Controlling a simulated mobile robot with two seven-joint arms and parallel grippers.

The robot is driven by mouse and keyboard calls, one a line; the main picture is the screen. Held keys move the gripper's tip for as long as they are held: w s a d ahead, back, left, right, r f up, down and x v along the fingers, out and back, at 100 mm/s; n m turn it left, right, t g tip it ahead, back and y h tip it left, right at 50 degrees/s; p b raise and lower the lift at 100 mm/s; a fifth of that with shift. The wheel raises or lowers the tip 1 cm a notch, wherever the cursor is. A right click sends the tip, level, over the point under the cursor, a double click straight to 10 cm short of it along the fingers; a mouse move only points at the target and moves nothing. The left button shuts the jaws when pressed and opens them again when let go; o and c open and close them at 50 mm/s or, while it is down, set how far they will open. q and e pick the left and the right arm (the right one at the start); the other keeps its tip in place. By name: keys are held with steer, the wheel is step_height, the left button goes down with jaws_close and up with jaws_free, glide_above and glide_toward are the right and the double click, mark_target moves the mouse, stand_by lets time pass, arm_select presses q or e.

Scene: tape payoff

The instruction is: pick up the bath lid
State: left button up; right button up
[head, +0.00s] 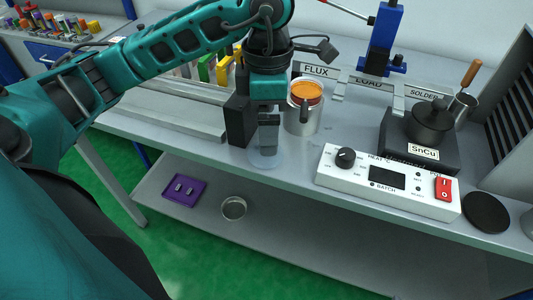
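My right gripper is not in view.
A metal cup with an orange top (306,92) stands close beside my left gripper. A white control panel (385,183) lies in front of the bath, and a black disc (487,212) lies right of it. A blue stand (383,40) is behind. A lower shelf holds a purple tray (170,195).

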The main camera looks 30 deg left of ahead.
arm_select(q)
steer(key=shift+f, duration=0.9)
steer(key=shift+w+a+f+b, duration=0.1)
steer(key=shift+a+f+b, duration=0.05)
steer(key=shift+f, duration=1.2)
steer(key=shift+w+a+f+b, duration=0.1)
steer(key=shift+a+f+b, duration=0.05)
steer(key=shift+f, duration=1.15)
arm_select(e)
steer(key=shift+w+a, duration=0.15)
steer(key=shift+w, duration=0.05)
arm_select(q)
steer(key=shift+c, duration=0.3)
steer(key=c, duration=1)
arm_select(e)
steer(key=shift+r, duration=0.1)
arm_select(q)
steer(key=shift+o, duration=0.2)
steer(key=shift+r, duration=0.15)
